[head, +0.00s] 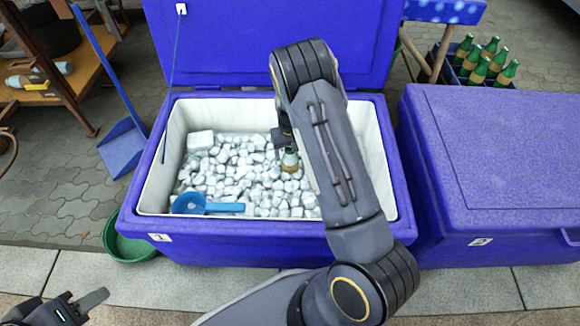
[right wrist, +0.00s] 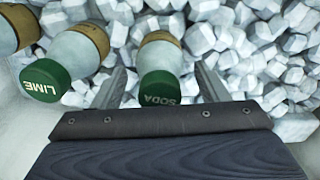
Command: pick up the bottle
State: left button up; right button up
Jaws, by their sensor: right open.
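In the right wrist view, my right gripper (right wrist: 163,82) is open, with a finger on each side of a bottle with a green cap marked SODA (right wrist: 160,62). The bottle lies in the ice with its cap towards the palm. I cannot tell whether the fingers touch it. To its left is a bottle with a green cap marked LIME (right wrist: 75,54). Another bottle (right wrist: 14,28) is cut off at the corner. In the head view, my right arm hides most of the gripper and bottles; one bottle (head: 290,161) shows beside it. My left gripper (head: 66,308) is open and empty at the lower left.
The bottles lie in an open blue cooler (head: 230,247) full of ice (head: 230,172), with a blue scoop (head: 190,203) at the front left. A closed blue cooler (head: 500,160) stands at the right. A crate of green bottles (head: 484,62) is behind it. A dustpan (head: 124,150) stands left.

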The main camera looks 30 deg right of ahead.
jog(key=shift+c, duration=0.3)
jog(key=shift+r, duration=0.1)
grip_shut()
